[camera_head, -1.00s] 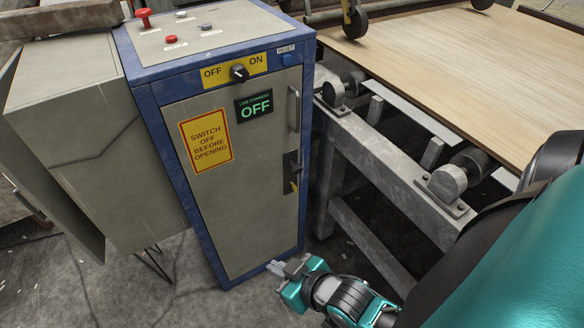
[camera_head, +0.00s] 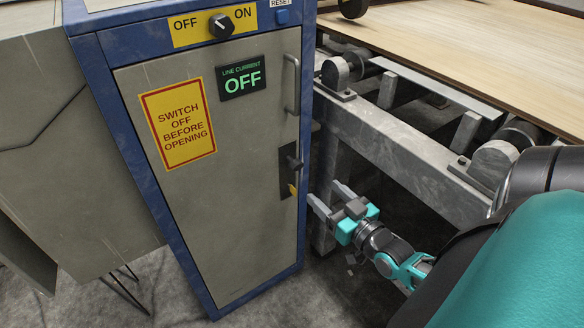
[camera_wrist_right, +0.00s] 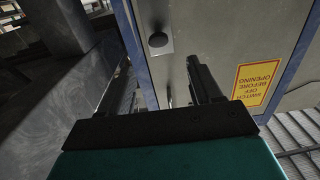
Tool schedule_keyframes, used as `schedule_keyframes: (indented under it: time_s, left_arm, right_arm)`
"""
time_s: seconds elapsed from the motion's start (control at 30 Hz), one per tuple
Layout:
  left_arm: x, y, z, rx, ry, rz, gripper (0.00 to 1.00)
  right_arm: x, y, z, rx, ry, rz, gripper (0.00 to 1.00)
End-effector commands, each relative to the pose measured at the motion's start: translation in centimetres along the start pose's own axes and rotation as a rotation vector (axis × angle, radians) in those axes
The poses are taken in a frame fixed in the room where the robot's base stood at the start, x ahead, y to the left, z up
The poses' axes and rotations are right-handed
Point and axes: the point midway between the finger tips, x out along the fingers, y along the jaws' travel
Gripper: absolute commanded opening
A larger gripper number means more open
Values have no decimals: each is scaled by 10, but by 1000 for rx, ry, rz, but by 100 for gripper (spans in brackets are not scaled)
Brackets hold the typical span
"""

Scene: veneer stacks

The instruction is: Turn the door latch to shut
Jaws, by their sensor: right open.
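The door latch (camera_head: 293,163) is a dark knob on a black plate at the right edge of the grey cabinet door (camera_head: 220,225). A yellow piece (camera_head: 292,190) sits at the plate's lower end. The door lies closed in its blue frame. My right gripper (camera_head: 328,196) is open and empty, just right of the latch and a little lower, apart from it. In the right wrist view, the latch's round dark knob (camera_wrist_right: 158,40) shows ahead, between the directions of the two open fingers (camera_wrist_right: 160,85). My left gripper is not in view.
The door handle (camera_head: 292,84) is above the latch. An OFF/ON switch (camera_head: 221,26) and a display reading OFF (camera_head: 241,78) are higher up. A metal roller frame (camera_head: 400,150) with a wooden sheet (camera_head: 480,50) stands close on the right.

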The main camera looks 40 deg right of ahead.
Motion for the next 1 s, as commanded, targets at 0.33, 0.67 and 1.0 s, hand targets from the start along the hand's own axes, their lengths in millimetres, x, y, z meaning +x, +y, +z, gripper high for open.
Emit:
schedule_keyframes:
  time_s: [0.33,0.67,1.0]
  left_arm:
    - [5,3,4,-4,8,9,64]
    - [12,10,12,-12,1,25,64]
    - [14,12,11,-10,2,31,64]
  right_arm:
    - [42,3,0,1,14,6,64]
    - [104,3,-1,1,11,5,64]
    - [129,3,-2,1,8,5,64]
